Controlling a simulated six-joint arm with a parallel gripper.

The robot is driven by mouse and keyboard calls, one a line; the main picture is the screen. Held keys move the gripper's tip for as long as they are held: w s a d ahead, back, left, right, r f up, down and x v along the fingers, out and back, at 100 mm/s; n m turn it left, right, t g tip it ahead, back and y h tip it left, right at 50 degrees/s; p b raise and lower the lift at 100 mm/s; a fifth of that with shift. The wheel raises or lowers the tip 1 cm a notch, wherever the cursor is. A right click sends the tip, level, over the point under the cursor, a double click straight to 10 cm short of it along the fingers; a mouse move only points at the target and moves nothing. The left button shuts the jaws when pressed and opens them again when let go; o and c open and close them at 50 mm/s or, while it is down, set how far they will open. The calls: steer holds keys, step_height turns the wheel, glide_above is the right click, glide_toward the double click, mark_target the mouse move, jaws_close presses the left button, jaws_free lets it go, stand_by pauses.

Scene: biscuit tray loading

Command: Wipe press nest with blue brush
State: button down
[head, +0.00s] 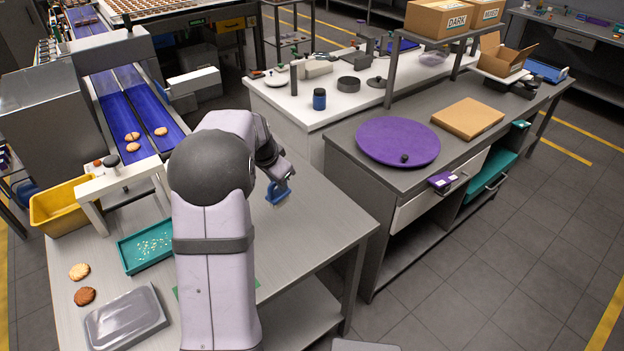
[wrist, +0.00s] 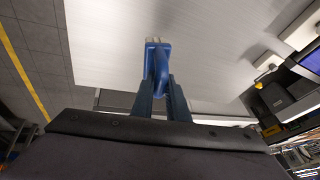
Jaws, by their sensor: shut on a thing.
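My gripper (head: 274,182) is shut on a blue brush (head: 279,194) and holds it by the right part of the grey worktable. In the wrist view the brush (wrist: 157,62) stands out between the two blue fingers (wrist: 160,95), its pale bristles at the far end over the bare tabletop. I cannot tell whether the bristles touch the table. A white frame with a dark knob (head: 121,178), perhaps the press, stands at the table's back left. I cannot make out its nest.
On the worktable (head: 325,218) are a teal tray (head: 130,266) with pale bits, two biscuits (head: 80,271) and a grey tray (head: 125,318). A yellow bin (head: 52,210) stands at the left. The table's right part is clear.

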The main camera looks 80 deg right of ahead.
steer(key=w+a+n+t+y+p, duration=0.1)
steer(key=w+a+n, duration=0.4)
steer(key=w, duration=0.8)
steer(key=w+a+n+t+y+p, duration=0.1)
steer(key=w+a+n, duration=0.4)
steer(key=w, duration=0.8)
steer(key=w+a+n+t+y+p, duration=0.1)
steer(key=w+a+n+t+p, duration=0.1)
steer(key=w+a+n, duration=0.3)
steer(key=shift+w+a+f+t, duration=0.45)
steer(key=shift+w+a, duration=1.5)
steer(key=shift+w, duration=2.2)
steer(key=shift+r, duration=0.15)
